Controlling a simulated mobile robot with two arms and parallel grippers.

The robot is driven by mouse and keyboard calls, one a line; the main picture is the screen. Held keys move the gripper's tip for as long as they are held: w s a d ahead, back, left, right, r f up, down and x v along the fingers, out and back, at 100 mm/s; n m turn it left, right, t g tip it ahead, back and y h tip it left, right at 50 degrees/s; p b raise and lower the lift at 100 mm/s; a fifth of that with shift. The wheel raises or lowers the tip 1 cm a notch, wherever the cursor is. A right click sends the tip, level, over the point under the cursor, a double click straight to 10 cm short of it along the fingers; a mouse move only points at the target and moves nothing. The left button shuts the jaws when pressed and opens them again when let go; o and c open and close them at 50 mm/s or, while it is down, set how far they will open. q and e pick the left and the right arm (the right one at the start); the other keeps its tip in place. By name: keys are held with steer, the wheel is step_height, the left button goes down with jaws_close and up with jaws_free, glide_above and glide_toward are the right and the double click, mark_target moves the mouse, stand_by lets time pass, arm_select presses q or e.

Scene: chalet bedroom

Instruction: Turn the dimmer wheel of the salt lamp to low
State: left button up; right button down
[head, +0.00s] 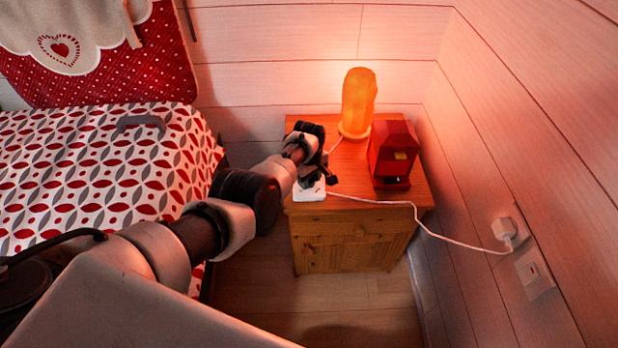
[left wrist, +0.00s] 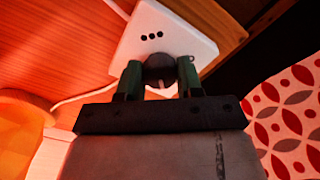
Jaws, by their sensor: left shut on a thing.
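The salt lamp (head: 358,102) glows orange at the back of the wooden nightstand; it also shows blurred at the lower left of the left wrist view (left wrist: 28,135). The white dimmer box (head: 309,194) lies at the nightstand's front left edge. In the left wrist view, the box (left wrist: 165,28) shows several dark dots and a dark round dimmer wheel (left wrist: 160,66). My left gripper (head: 321,178) is over the box, its green-sided fingers shut on the wheel from both sides. The wheel is hidden in the head view. My right gripper is not in view.
A red house-shaped object (head: 393,152) stands right of the lamp on the nightstand (head: 340,217). A white cord (head: 400,203) runs from the box to a wall plug (head: 503,228). The bed (head: 90,160) with a patterned cover, holding a grey handle-like object (head: 141,122), is at left.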

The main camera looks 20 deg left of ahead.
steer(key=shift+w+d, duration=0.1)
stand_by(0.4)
arm_select(q)
steer(key=o, duration=0.9)
steer(key=shift+r, duration=0.25)
step_height(320, 180, up, 2)
steer(key=shift+r+p, duration=0.25)
steer(key=shift+p, duration=0.95)
step_height(320, 180, up, 6)
steer(key=p, duration=0.3)
steer(key=shift+r, duration=0.9)
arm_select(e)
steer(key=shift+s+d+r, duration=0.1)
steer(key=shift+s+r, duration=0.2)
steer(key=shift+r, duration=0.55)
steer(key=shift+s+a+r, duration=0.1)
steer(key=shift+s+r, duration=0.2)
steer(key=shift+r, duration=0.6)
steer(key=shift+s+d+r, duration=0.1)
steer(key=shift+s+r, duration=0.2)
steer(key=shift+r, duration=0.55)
arm_select(q)
steer(key=shift+f, duration=0.1)
